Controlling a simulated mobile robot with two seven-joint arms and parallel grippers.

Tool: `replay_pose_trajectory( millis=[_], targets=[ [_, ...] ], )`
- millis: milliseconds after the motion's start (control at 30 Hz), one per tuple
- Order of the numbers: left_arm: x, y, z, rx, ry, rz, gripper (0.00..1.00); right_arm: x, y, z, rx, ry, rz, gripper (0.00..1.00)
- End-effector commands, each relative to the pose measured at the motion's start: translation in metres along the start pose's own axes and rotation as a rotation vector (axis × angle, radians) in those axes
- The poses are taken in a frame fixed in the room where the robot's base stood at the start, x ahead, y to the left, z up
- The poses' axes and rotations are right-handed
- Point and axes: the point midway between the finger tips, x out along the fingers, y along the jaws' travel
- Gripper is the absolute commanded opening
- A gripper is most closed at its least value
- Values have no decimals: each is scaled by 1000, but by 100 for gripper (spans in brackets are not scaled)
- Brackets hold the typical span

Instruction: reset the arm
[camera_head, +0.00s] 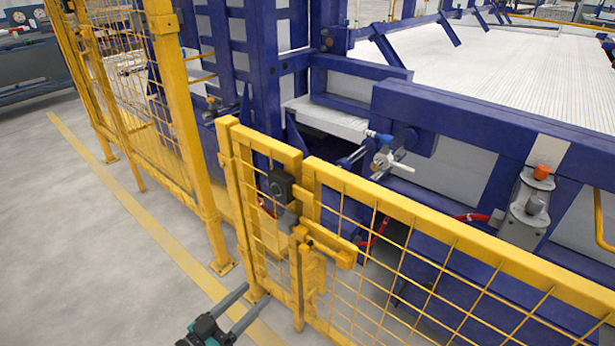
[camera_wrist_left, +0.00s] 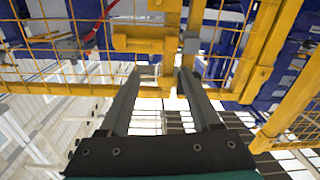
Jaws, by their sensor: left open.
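My left gripper (camera_head: 257,294) comes in at the bottom of the head view, with two parallel dark fingers spread apart and nothing between them. It points toward the lower part of the yellow mesh gate (camera_head: 262,143). In the left wrist view my left gripper (camera_wrist_left: 163,78) also shows open and empty, with yellow gate bars beyond its fingertips. Whether the fingertips touch the gate is hard to tell; they look apart from it. My right gripper is in neither view.
A dark latch box (camera_head: 280,185) and a yellow bolt bar (camera_head: 325,246) sit on the fence. Yellow mesh panels stand left and right. Grey floor (camera_head: 75,250) is clear at left.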

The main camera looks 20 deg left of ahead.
Motion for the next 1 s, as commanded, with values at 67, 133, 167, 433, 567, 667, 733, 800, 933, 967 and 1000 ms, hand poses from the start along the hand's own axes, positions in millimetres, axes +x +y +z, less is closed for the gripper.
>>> replay_pose_trajectory(
  millis=[67, 133, 167, 433, 567, 667, 733, 800, 933, 967, 1000],
  targets=[
    [0, 0, 0, 0, -1, -1, 64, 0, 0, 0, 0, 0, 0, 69],
    [-1, -2, 5, 1, -17, -15, 64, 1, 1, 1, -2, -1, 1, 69],
    [-2, -3, 9, 1, -31, -27, 64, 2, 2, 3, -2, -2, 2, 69],
    [-50, -19, 119, 46, -439, -259, 64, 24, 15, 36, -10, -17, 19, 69],
    [-100, -7, 182, 75, -727, -325, 64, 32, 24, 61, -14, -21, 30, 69],
    [-145, 11, 219, 93, -946, -336, 64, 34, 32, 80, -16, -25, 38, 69],
    [-175, 26, 239, 102, -1082, -327, 64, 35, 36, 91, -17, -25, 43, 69],
    [-200, 40, 252, 110, -1194, -310, 64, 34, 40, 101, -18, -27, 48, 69],
    [-231, 58, 264, 118, -1328, -279, 64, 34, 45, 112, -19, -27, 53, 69],
    [-235, 60, 266, 120, -1345, -274, 64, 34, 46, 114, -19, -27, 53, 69],
    [-239, 62, 267, 121, -1362, -269, 64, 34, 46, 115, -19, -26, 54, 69]
  ],
)
